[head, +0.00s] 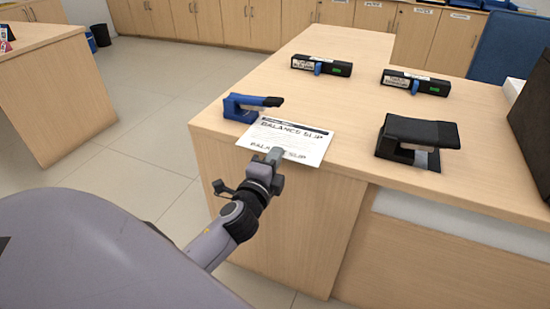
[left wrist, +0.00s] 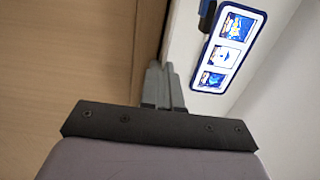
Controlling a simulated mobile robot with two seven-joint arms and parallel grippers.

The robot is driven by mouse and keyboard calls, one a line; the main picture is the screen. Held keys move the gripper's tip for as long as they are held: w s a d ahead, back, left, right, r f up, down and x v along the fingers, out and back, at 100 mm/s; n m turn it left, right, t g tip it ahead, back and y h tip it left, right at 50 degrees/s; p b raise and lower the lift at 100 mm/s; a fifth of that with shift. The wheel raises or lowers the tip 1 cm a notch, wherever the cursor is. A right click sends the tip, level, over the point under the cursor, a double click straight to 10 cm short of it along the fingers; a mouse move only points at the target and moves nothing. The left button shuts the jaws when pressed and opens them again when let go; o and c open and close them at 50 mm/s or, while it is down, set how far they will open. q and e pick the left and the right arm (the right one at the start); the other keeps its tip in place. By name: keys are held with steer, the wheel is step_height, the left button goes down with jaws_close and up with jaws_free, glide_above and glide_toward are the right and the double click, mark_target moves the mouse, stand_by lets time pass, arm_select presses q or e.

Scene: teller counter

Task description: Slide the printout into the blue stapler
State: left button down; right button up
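The printout (head: 290,138), a white sheet headed "BALANCE SLIP", is at the near left corner of the wooden counter, its near edge by the counter's front edge. The blue stapler (head: 238,108), with a dark top arm, stands just behind and left of it; the sheet's far left corner is close to the stapler, and I cannot tell whether it is in the mouth. My left gripper (head: 274,155) is at the sheet's near edge with its fingers closed over it. In the left wrist view the fingers (left wrist: 162,85) are together. My right gripper is not in view.
A larger black stapler (head: 417,138) stands to the right. Two black labelled devices (head: 321,66) (head: 415,82) lie farther back. A dark box (head: 535,125) is at the right edge. A blue-framed panel with pictures (left wrist: 228,48) shows in the left wrist view. The counter between is clear.

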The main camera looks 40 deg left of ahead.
arm_select(q)
steer(key=c, duration=1.3)
jaws_free()
steer(key=shift+v, duration=3.6)
steer(key=shift+r, duration=0.1)
